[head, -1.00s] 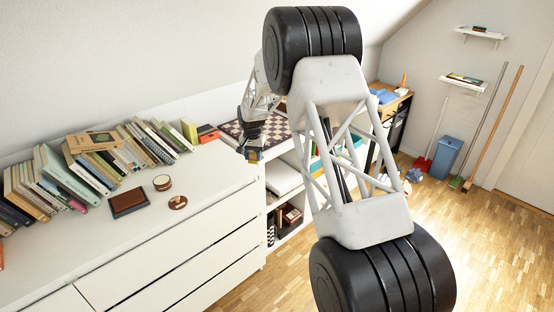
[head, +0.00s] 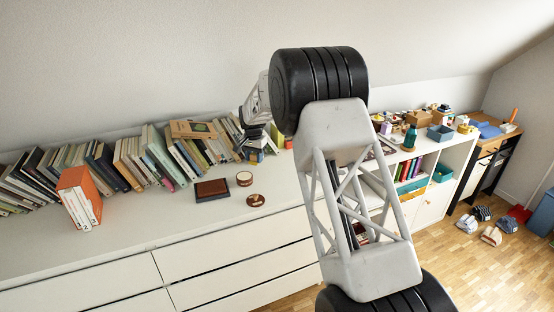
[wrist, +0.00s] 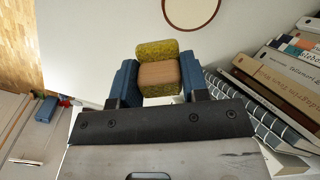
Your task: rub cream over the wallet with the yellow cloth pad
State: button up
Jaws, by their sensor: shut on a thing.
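The dark brown wallet (head: 212,189) lies flat on the white dresser top. A round tin (head: 244,179) with a pale top stands just right of it. A brown round piece (head: 256,200), perhaps the tin's lid, lies in front of the tin. My gripper (head: 258,153) is above the dresser, behind and right of the tin, apart from the wallet. In the wrist view my gripper's blue fingers (wrist: 157,80) are shut on the wooden block of the yellow cloth pad (wrist: 153,49). A round pale thing with a brown rim, likely the tin (wrist: 190,8), is cut off at the top.
A row of leaning books (head: 150,158) fills the back of the dresser (head: 130,225). An orange box file (head: 80,196) stands at the left. A shelf unit (head: 430,190) with small items is at the right. The dresser's front strip is clear.

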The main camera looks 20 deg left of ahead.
send_near(244, 176)
jog(key=shift+w, duration=0.15)
jog(key=shift+f, duration=0.1)
dwell(0.4)
jog(key=shift+f, duration=2.85)
jog(key=shift+f, duration=0.65)
dwell(0.9)
notch_tip(244, 176, up, 7)
jog(key=shift+r, duration=0.15)
dwell(1.1)
dwell(0.7)
